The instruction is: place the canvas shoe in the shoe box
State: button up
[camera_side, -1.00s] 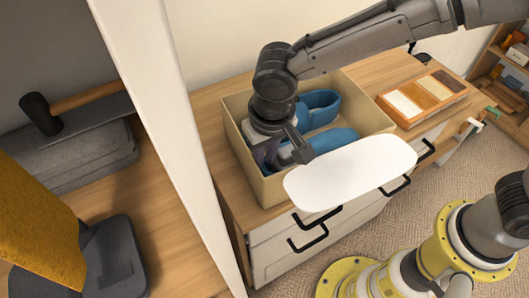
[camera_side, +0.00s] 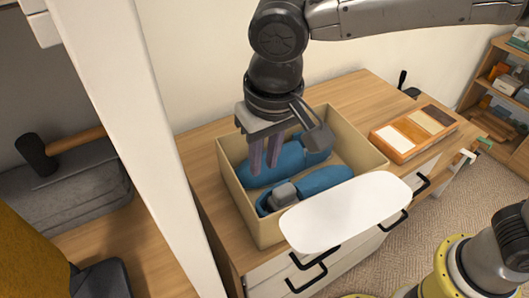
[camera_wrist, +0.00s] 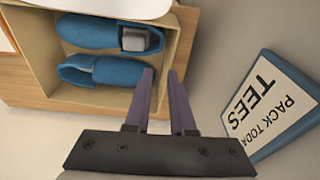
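The tan open shoe box (camera_side: 232,205) stands on the wooden cabinet top. Inside lie two blue shoes. The near shoe (camera_side: 325,179) has a grey block (camera_side: 283,195) in its opening; it is the upper shoe (camera_wrist: 85,30) in the wrist view. The far shoe (camera_side: 290,160) lies beside it and is the lower one (camera_wrist: 115,70) in the wrist view. I cannot tell which is the canvas shoe. My gripper (camera_side: 264,168) points down over the far-left part of the box. Its two fingers (camera_wrist: 161,74) are apart with nothing between them, and partly cover the far shoe in the side view.
A white oval board (camera_side: 345,212) is in front of the box. A tray of coloured panels (camera_side: 412,133) lies to the right on the cabinet. A white post (camera_side: 130,130) stands at left. A "PACK TODAY TEES" sign (camera_wrist: 275,105) shows in the wrist view.

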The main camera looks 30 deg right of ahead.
jog(key=shift+r, duration=0.35)
jog(key=s+d+r+t, duration=0.1)
jog(key=s+d+r, duration=0.1)
jog(key=d, duration=0.8)
jog(key=s+d+r+t, duration=0.1)
jog(key=s+d+r, duration=0.15)
jog(key=d, duration=0.75)
jog(key=s+d+f+t, duration=0.1)
jog(key=s+d+f, duration=0.3)
jog(key=s+d, duration=0.7)
jog(key=shift+f+t, duration=0.4)
